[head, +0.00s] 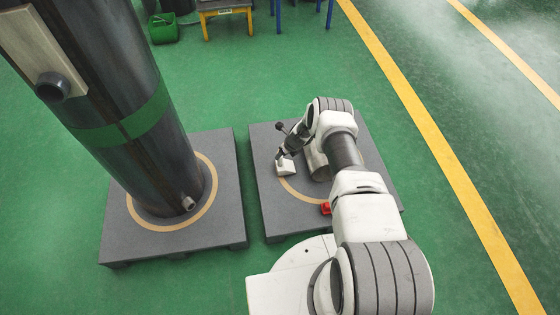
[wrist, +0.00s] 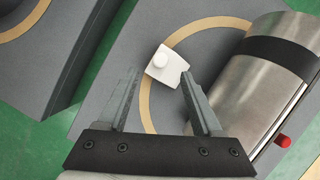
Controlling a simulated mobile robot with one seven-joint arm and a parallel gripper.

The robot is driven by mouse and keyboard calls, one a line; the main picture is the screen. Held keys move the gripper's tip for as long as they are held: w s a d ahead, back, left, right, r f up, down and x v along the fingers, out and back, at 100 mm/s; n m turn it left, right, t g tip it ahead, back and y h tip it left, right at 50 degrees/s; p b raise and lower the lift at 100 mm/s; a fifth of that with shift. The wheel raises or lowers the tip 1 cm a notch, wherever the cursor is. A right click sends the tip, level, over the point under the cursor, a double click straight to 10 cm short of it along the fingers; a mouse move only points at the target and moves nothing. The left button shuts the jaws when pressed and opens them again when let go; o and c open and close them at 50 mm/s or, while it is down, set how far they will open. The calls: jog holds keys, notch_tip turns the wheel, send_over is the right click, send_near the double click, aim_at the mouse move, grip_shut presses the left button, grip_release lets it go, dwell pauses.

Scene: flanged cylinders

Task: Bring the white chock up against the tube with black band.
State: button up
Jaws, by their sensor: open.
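The white chock (wrist: 168,68) is a small pale block with a round knob on top. It lies on the tan ring of the grey platform, apart from the tube, and also shows in the head view (head: 287,169). The tube with black band (wrist: 255,90) is a bare metal cylinder to its right in the wrist view. In the head view my arm hides most of this tube (head: 317,162). My gripper (wrist: 160,77) is open, its fingertips on either side of the chock in the picture; contact cannot be told. My gripper (head: 283,155) is over the chock in the head view.
A red block (head: 325,208) sits at the platform's front part; a red piece shows beside the tube (wrist: 283,141). A large dark cylinder with green band (head: 130,110) stands on the left platform (head: 125,240). A green floor gap separates the platforms.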

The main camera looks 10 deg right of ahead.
jog(key=b, duration=0.5)
send_over(286, 162)
jog(key=s+a, duration=0.1)
jog(key=a, duration=0.2)
notch_tip(286, 162, down, 8)
jog(key=shift+s+a+r, duration=0.1)
jog(key=shift+s+r, duration=0.05)
jog(key=shift+r, duration=0.05)
grip_shut()
jog(key=shift+r, duration=0.1)
